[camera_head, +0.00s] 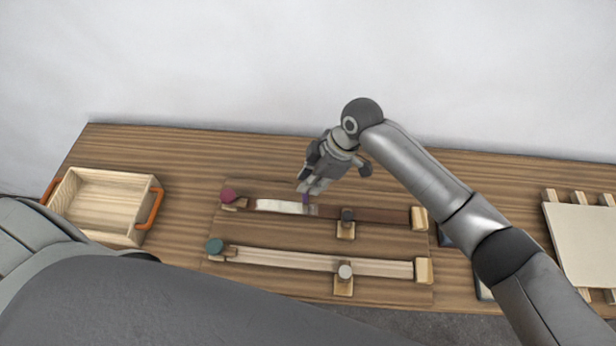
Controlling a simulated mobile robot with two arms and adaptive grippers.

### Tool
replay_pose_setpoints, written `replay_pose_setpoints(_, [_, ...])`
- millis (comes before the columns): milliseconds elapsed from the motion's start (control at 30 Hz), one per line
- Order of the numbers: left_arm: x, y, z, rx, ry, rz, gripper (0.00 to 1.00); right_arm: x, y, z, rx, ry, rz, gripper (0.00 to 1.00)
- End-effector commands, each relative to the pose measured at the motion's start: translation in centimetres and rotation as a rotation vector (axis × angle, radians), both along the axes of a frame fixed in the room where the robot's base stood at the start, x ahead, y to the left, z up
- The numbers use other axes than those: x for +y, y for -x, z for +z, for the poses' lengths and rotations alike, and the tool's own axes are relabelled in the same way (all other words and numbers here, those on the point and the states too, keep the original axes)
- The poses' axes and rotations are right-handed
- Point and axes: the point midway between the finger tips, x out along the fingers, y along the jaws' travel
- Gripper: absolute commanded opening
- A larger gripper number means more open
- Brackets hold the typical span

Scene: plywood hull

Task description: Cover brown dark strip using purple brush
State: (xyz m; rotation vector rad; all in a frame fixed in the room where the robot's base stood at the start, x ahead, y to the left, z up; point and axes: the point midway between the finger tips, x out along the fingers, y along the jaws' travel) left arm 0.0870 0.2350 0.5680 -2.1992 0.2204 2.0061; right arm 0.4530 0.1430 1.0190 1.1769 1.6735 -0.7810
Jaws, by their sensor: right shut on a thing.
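The dark brown strip (385,215) lies across the back of a wooden board. Its left part carries a whitish coat (280,206), while its right part is bare dark brown. My right gripper (313,186) is above the strip, near the right end of the whitish part, shut on the purple brush (305,199). Only a small purple piece of the brush shows below the fingers. I cannot tell whether its bristles touch the strip. My left gripper is not in view; only my left arm shows at the lower left.
A paler strip (310,261) lies parallel in front. Small wooden blocks with a dark knob (347,215) and a pale knob (345,271) stand by the strips. Red (228,195) and teal (214,246) knobs are at left. A wooden box (104,205) stands left, a pale panel (585,245) right.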

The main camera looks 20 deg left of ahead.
Motion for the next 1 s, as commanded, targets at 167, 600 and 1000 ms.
replay_pose_setpoints(167, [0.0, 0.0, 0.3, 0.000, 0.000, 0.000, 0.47, -0.6, -0.2, 0.0, 0.000, 0.000, -0.001, 0.00])
replay_pose_setpoints(600, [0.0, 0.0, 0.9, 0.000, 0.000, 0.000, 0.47, -2.2, -0.5, 0.0, 0.000, -0.001, 0.000, 0.00])
replay_pose_setpoints(1000, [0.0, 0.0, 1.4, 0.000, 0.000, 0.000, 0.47, -3.8, -1.0, 0.0, 0.001, -0.001, -0.001, 0.00])
